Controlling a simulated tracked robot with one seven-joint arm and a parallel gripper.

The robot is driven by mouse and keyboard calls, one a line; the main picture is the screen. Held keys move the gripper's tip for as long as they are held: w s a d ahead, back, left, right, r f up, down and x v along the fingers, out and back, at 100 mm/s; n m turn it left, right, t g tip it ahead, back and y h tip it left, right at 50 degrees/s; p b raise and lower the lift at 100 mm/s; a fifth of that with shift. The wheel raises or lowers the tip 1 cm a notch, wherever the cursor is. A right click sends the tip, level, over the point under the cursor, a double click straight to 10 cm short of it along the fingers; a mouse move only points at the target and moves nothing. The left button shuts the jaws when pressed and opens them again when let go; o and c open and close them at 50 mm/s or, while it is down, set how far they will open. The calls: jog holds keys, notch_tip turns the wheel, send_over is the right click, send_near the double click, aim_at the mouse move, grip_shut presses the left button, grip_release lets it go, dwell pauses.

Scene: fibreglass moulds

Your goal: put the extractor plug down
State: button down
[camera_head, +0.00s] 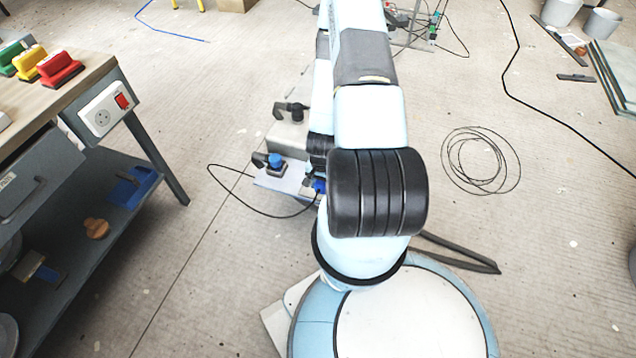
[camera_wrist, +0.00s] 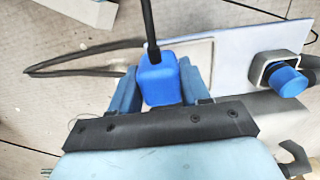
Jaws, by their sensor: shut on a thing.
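The extractor plug (camera_wrist: 160,80) is a blue block with a black cable running from it toward the top of the wrist view. My gripper (camera_wrist: 159,88) is shut on it, with one blue finger against each side. In the head view a bit of blue (camera_head: 319,185) shows beside my arm, which hides most of the gripper and plug. A pale panel (camera_wrist: 232,50) lies behind the plug, and I cannot tell whether the plug touches it. A round blue fitting in a grey bracket (camera_wrist: 287,78) sits on the panel, right of the plug.
A workbench (camera_head: 90,75) with green, yellow and red-handled tools stands at the left, with a white socket box with a red switch (camera_head: 105,110) at its corner. A coiled cable (camera_head: 480,160) lies on the floor at right. Another cable (camera_head: 245,205) loops beside the panel.

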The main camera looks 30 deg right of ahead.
jog(key=w+d+f, duration=0.1)
jog(key=w+f, duration=0.1)
jog(key=w+d+f, duration=0.1)
jog(key=w+f, duration=0.2)
jog(key=w+d+f, duration=0.1)
jog(key=w+f, duration=0.1)
jog(key=shift+w+d+f, duration=0.2)
jog(key=shift+w+d, duration=0.15)
jog(key=shift+d, duration=0.05)
jog(key=shift+f, duration=1.65)
jog(key=c, duration=0.5)
grip_release()
notch_tip(320, 180, up, 12)
jog(key=shift+w+r, duration=0.1)
